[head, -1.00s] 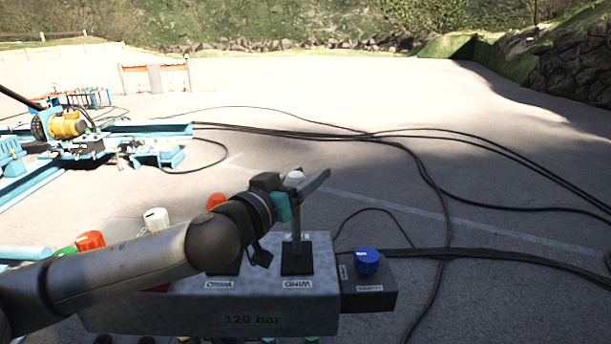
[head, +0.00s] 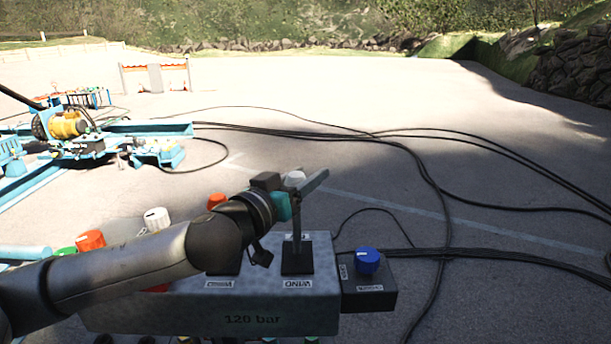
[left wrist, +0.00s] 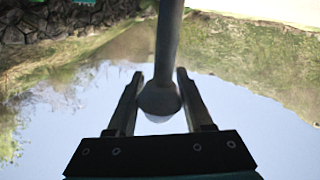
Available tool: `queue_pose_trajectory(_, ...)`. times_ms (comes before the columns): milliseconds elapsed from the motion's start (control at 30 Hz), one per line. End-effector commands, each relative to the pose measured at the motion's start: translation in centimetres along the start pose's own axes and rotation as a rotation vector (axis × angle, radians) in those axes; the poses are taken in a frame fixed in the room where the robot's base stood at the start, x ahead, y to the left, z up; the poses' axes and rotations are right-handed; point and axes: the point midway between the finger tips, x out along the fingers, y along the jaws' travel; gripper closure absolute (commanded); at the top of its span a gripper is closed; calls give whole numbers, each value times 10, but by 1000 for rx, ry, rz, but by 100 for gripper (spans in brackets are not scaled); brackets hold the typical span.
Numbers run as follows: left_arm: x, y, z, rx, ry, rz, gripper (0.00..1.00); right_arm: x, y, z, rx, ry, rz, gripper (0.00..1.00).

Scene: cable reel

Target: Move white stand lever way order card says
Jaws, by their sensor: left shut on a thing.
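The white-knobbed lever (head: 296,228) stands near upright on the grey control box (head: 190,306), in a dark slot plate with a WIND label in front. Its knob (head: 295,177) is partly hidden by my left gripper (head: 298,190), which is shut on the lever at its top. In the left wrist view the lever's rod (left wrist: 168,45) and rounded knob (left wrist: 159,98) lie between my two fingers (left wrist: 160,78). I can make out no order card. My right gripper is out of view.
A blue knob (head: 367,261) sits on a dark side box (head: 368,293) at the right. Orange (head: 90,240), white (head: 157,218) and green knobs stand to the left, partly behind my arm. Black cables (head: 440,215) cross the ground. Blue machinery (head: 160,152) stands farther back.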

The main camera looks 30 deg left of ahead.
Motion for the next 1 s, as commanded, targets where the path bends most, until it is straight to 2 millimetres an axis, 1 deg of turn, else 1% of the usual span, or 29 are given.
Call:
queue_pose_trajectory(133, 9, -7, 0, -2, 4, -4, 100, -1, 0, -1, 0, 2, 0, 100)
queue_pose_trajectory(267, 24, -18, 4, -5, 3, -7, 100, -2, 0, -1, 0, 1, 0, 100)
queue_pose_trajectory(400, 38, -30, 11, -5, -2, -7, 100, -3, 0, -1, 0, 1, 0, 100)
queue_pose_trajectory(500, 45, -35, 16, -2, -5, -6, 100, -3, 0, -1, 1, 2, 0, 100)
queue_pose_trajectory(700, 49, -38, 23, -2, -13, -5, 100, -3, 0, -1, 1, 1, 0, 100)
queue_pose_trajectory(900, 48, -38, 24, -3, -17, -7, 100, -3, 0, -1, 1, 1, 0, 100)
queue_pose_trajectory(933, 48, -38, 24, -3, -17, -8, 48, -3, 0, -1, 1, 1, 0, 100)
queue_pose_trajectory(1000, 48, -38, 24, -3, -15, -7, 40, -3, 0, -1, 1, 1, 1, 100)
